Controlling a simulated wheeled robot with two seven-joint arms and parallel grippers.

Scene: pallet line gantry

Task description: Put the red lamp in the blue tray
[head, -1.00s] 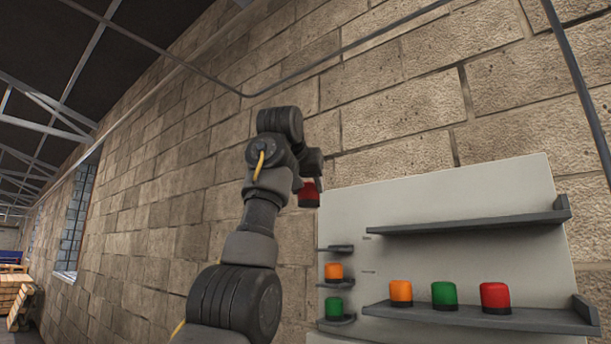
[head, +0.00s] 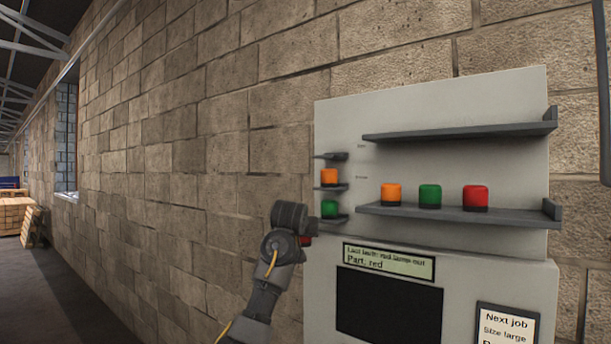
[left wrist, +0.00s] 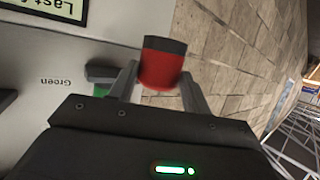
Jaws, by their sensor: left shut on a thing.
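My left gripper (head: 303,237) is shut on a red lamp with a dark base. In the head view the held lamp (head: 307,241) is mostly hidden behind my wrist, in front of the panel's left edge and below the small side shelves. In the left wrist view the lamp (left wrist: 162,66) sits between the two fingers of my left gripper (left wrist: 160,82), dark base toward the top of the picture. Another red lamp (head: 476,196) stands on the long lower shelf, apart from my gripper. My right gripper is not in view.
The grey panel (head: 425,100) carries a long upper shelf (head: 455,132), empty, and a lower shelf (head: 455,213) with orange (head: 391,193) and green (head: 430,195) lamps. Small side shelves hold orange (head: 329,177) and green (head: 329,208) lamps. A display (head: 389,262) reads "Part: red". Wooden pallets (head: 14,216) stand far left.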

